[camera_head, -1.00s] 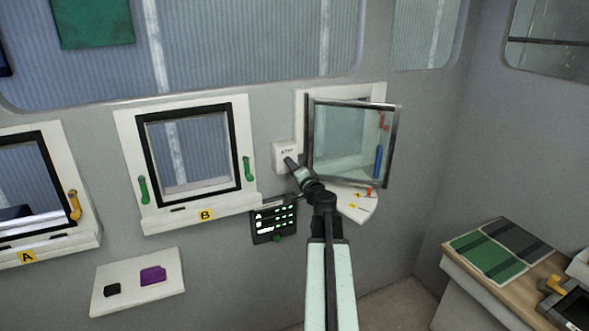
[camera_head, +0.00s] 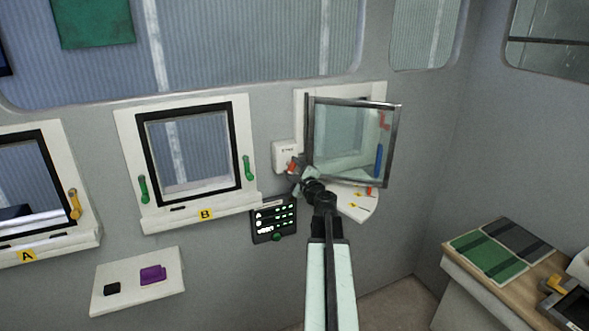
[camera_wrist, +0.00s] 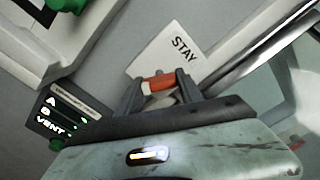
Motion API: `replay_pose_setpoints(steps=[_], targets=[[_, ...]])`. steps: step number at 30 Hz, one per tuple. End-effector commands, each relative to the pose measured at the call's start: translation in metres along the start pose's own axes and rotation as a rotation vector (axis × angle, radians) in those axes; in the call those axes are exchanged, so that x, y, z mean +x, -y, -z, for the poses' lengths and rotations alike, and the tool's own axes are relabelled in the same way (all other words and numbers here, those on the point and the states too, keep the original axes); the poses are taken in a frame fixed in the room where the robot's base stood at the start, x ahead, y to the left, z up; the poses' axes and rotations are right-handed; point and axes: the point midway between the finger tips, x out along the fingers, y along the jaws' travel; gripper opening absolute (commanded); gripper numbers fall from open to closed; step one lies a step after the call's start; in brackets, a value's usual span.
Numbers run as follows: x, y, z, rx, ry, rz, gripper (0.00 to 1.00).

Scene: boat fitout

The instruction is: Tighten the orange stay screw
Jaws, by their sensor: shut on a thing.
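The orange stay screw (camera_wrist: 158,82) sits between the two dark fingers of my gripper (camera_wrist: 157,84) in the wrist view, and the fingers are closed on its sides. A bit of its orange shows in the head view (camera_head: 292,167). It stands at the lower edge of a white block marked STAY (camera_wrist: 178,55), which is on the wall left of the open window in the head view (camera_head: 284,150). My gripper (camera_head: 296,174) is at the block's lower right. The screw's base is partly hidden by the fingers.
The open glazed window sash (camera_head: 350,182) stands out close to the right of my gripper. A white quadrant plate (camera_head: 352,208) lies below it. A black indicator panel (camera_head: 273,220) is below left. Window B (camera_head: 205,215) is further left.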

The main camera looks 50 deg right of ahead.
Motion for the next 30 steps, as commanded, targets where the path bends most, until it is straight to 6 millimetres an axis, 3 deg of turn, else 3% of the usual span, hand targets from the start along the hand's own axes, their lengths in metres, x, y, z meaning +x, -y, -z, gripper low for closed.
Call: replay_pose_setpoints(steps=[18,30], targets=[[-0.001,-0.0019,0.0013,0.577,-0.003,0.001,0.03],[-0.0009,-0.0023,0.0007,0.862,-0.003,0.002,0.03]])
